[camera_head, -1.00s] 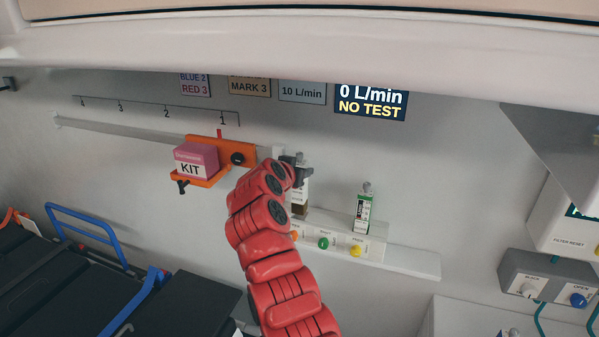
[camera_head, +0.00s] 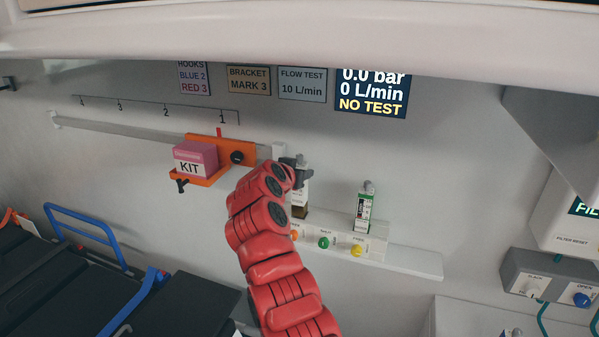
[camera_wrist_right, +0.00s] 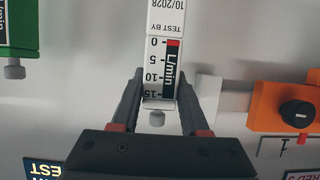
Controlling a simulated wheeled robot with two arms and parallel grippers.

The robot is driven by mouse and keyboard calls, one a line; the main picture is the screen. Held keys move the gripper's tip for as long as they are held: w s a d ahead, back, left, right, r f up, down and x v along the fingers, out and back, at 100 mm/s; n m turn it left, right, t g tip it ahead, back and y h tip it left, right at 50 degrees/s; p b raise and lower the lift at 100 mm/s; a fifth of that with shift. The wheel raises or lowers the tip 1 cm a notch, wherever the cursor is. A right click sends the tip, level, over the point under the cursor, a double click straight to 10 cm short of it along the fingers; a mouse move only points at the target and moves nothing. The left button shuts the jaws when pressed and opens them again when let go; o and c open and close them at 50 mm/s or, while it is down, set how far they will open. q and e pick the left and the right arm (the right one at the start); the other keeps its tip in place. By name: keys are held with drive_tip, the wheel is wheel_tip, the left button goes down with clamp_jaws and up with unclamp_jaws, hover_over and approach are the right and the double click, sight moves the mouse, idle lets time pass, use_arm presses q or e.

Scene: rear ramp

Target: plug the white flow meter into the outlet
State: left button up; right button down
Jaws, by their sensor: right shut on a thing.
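The white flow meter (camera_head: 301,192) stands upright against the wall, with a brownish lower end just above or at the outlet block near the orange knob (camera_head: 294,235). I cannot tell whether it is seated, because my arm hides part of it. My right gripper (camera_head: 297,165) is shut on its upper part. In the right wrist view, the right gripper (camera_wrist_right: 160,78) has a finger on each side of the white flow meter (camera_wrist_right: 164,55), whose scale reads L/min. The outlet block (camera_head: 377,247) also has green and yellow knobs. My left gripper is not in view.
A green flow meter (camera_head: 363,208) stands on the block to the right. An orange bracket (camera_head: 208,180) with a pink kit box (camera_head: 195,158) hangs on the rail to the left. The wall display (camera_head: 372,93) reads 0.0 bar, 0 L/min, NO TEST.

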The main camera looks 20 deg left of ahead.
drive_tip(key=shift+f+b, duration=1.35)
drive_tip(key=shift+f, duration=0.65)
drive_tip(key=shift+c, duration=1.6)
unclamp_jaws()
drive_tip(key=shift+s, duration=0.45)
drive_tip(key=b+v, duration=0.4)
drive_tip(key=v, duration=1.2)
drive_tip(key=shift+s+r, duration=0.25)
drive_tip(key=shift+r, duration=0.1)
drive_tip(key=shift+f, duration=0.1)
